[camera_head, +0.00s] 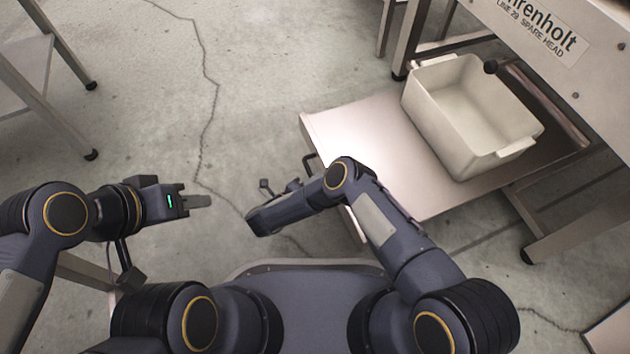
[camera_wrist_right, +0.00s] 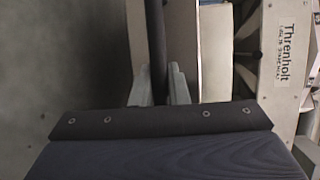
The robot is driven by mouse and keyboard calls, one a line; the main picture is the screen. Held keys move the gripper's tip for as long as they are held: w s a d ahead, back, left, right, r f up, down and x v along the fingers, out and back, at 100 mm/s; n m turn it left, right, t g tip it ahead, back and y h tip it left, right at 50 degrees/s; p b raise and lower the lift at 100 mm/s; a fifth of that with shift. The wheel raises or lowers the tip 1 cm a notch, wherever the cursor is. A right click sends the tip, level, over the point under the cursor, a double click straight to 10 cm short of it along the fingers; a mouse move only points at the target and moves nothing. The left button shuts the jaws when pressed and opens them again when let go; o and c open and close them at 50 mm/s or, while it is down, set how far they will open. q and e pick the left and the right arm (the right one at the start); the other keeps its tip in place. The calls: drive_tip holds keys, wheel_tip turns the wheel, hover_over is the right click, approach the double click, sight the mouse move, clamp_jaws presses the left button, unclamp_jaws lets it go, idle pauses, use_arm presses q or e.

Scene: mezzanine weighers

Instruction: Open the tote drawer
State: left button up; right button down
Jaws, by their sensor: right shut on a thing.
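The tote drawer (camera_head: 335,128) is a flat pale metal tray that stands well out from under the weigher frame. A cream tote (camera_head: 475,115), empty inside, sits on it toward the frame. A dark handle (camera_head: 309,163) shows at the drawer's outer edge, partly covered by my right arm. In the right wrist view my right gripper (camera_wrist_right: 160,88) is shut on the dark handle bar (camera_wrist_right: 156,45), one finger on each side. In the head view its fingers are hidden. My left gripper (camera_head: 197,202) hangs over the floor, away from the drawer; its finger gap cannot be made out.
The weigher's labelled panel (camera_head: 540,35) and a dark round knob (camera_head: 490,67) are above and behind the tote. A metal stand (camera_head: 45,75) is at the upper left. Cracked concrete floor (camera_head: 250,80) lies open between the stand and the drawer.

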drive_tip(key=c, duration=1.4)
unclamp_jaws()
drive_tip(key=shift+a, duration=0.1)
drive_tip(key=v, duration=0.7)
drive_tip(key=shift+s+a, duration=0.2)
drive_tip(key=shift+s, duration=0.05)
drive_tip(key=shift+r, duration=0.15)
